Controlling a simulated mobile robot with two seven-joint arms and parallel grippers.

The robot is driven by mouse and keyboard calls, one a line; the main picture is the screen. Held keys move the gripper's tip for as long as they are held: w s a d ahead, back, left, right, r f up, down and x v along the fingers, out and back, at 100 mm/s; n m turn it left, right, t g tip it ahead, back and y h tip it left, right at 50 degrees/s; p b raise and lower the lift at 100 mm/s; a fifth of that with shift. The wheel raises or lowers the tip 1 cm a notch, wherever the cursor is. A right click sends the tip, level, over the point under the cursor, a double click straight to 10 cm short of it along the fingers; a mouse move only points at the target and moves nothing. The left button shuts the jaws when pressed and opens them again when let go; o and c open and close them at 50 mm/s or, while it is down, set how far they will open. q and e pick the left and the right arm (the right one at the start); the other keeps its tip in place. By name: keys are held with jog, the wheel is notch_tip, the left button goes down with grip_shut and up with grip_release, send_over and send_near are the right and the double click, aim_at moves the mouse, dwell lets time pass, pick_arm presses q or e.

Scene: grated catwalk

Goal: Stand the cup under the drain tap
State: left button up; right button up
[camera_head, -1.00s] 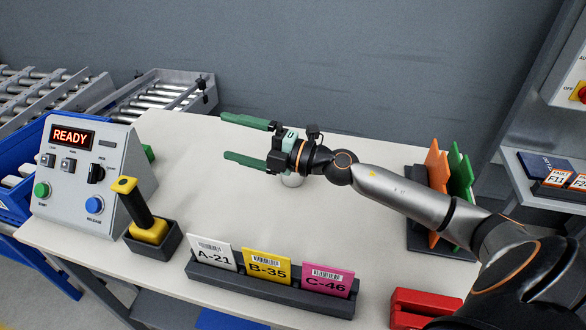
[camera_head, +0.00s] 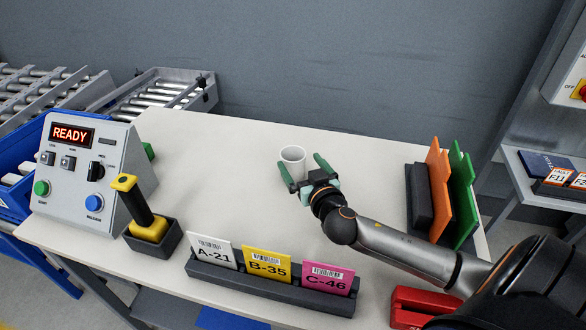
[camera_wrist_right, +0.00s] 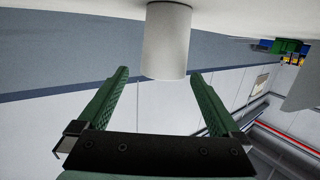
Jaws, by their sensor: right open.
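A plain white cup (camera_head: 293,158) stands upright on the bench, right of its middle toward the back. My right gripper (camera_head: 300,161) is open, with its green fingers pointing at the cup from the front right. In the right wrist view the cup (camera_wrist_right: 167,42) appears upside down. It lies ahead of and roughly between the fingertips (camera_wrist_right: 159,72), with a visible gap to each finger. I cannot make out a drain tap in either view. My left gripper is not in view.
A control box (camera_head: 84,172) reading READY and a yellow-topped joystick (camera_head: 140,210) stand at the left. A card rack (camera_head: 270,288) is at the front. Orange and green panels (camera_head: 452,195) stand at the right. The bench between joystick and cup is clear.

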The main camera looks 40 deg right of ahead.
aim_at(289, 148)
jog(key=shift+b+x, duration=0.5)
jog(key=shift+x, duration=3.4)
jog(key=shift+w+a+r, duration=0.1)
jog(key=shift+a+r, duration=0.05)
jog(key=shift+a, duration=0.05)
jog(key=shift+c, duration=0.2)
jog(key=c, duration=1.3)
jog(key=shift+o, duration=0.2)
jog(key=shift+r, duration=0.1)
